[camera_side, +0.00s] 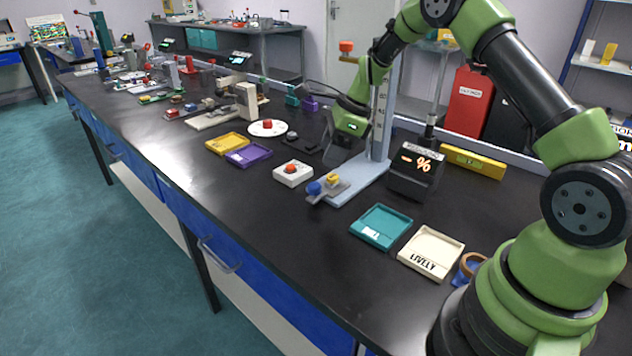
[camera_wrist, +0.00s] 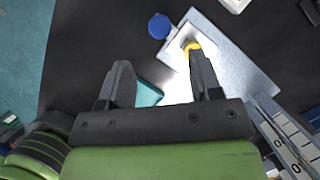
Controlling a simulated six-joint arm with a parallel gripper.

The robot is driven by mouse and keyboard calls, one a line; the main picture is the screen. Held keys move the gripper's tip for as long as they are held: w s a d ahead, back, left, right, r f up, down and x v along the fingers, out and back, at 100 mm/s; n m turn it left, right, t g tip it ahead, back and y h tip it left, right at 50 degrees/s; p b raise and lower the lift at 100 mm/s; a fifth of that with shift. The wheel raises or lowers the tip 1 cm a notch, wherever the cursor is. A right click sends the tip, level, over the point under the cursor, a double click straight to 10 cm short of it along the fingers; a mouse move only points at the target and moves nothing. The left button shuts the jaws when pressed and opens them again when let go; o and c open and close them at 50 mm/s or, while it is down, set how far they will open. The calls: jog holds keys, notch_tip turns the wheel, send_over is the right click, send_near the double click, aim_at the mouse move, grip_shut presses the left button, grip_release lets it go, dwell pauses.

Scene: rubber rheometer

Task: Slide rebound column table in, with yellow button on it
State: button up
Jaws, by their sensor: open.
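The rebound column is a tall grey post (camera_side: 382,105) with scale marks on a light blue-grey base (camera_side: 362,182); the base also shows in the wrist view (camera_wrist: 235,48). Its small grey table (camera_side: 328,192) juts out past the base's front end, with a blue round knob (camera_side: 314,188) at its outer end. The yellow button (camera_side: 333,179) sits on the table. In the wrist view the knob (camera_wrist: 159,26) is clear, while the button (camera_wrist: 191,46) is partly covered by a finger. My gripper (camera_wrist: 160,75) is open and empty, above the base beside the post.
A display box reading "%" (camera_side: 416,172) stands right of the post. A teal tray (camera_side: 381,228) and a cream tray (camera_side: 431,252) lie in front. A white box with a red button (camera_side: 293,173) is to the left, with yellow and purple trays (camera_side: 248,156) beyond. Black bench shows between.

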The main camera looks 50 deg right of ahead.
aim_at(315, 185)
jog(key=x, duration=0.8)
jog(key=shift+a+f, duration=0.1)
jog(key=shift+f, duration=0.2)
grip_shut()
jog(key=d, duration=1.1)
jog(key=shift+d, duration=0.35)
grip_release()
